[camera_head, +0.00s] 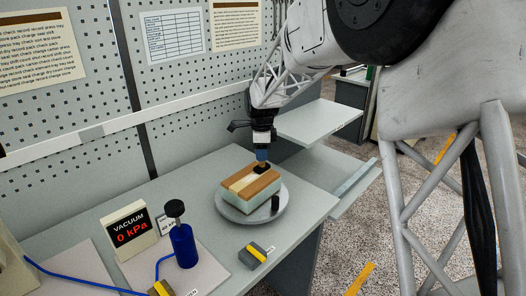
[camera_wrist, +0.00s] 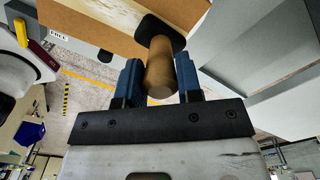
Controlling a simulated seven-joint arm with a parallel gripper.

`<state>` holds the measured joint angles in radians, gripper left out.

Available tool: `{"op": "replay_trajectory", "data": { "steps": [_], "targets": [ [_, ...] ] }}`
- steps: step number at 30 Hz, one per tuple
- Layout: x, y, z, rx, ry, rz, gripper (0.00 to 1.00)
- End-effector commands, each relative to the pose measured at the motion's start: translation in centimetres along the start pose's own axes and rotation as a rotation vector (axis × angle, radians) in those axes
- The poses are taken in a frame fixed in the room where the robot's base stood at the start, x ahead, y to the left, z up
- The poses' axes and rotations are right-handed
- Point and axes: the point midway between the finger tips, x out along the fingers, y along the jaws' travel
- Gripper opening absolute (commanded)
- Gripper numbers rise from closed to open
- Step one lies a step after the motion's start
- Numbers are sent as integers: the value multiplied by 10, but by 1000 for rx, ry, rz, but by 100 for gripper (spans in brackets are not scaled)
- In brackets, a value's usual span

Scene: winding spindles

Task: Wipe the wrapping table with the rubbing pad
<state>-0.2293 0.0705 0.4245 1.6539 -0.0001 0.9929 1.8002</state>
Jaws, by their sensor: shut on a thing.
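My gripper (camera_head: 262,154) points down over a block (camera_head: 246,195) with a brown top, a cream stripe and a pale teal lower part. The block stands on a round grey plate (camera_head: 240,217) on the grey table; I cannot tell whether plate or table is the wrapping table. In the wrist view my blue fingers (camera_wrist: 160,85) are shut on the wooden handle of the rubbing pad (camera_wrist: 159,70). Its dark base (camera_head: 259,168) is at the block's brown top, near the far right end; touching or just above, I cannot tell.
A small black cylinder (camera_head: 275,202) stands on the plate's right side. A grey block with a yellow stripe (camera_head: 252,255) lies in front. A blue bottle with a black knob (camera_head: 184,246) and a vacuum display reading 0 kPa (camera_head: 130,230) stand left. A pegboard wall (camera_head: 75,110) runs behind.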

Motion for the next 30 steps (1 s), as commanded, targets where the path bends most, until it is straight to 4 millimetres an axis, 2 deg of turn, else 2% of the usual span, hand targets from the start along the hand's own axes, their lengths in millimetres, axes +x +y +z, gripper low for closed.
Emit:
{"op": "replay_trajectory", "data": {
  "steps": [30],
  "targets": [
    [0,70,62,-2,0,0,3]
  ]
}}
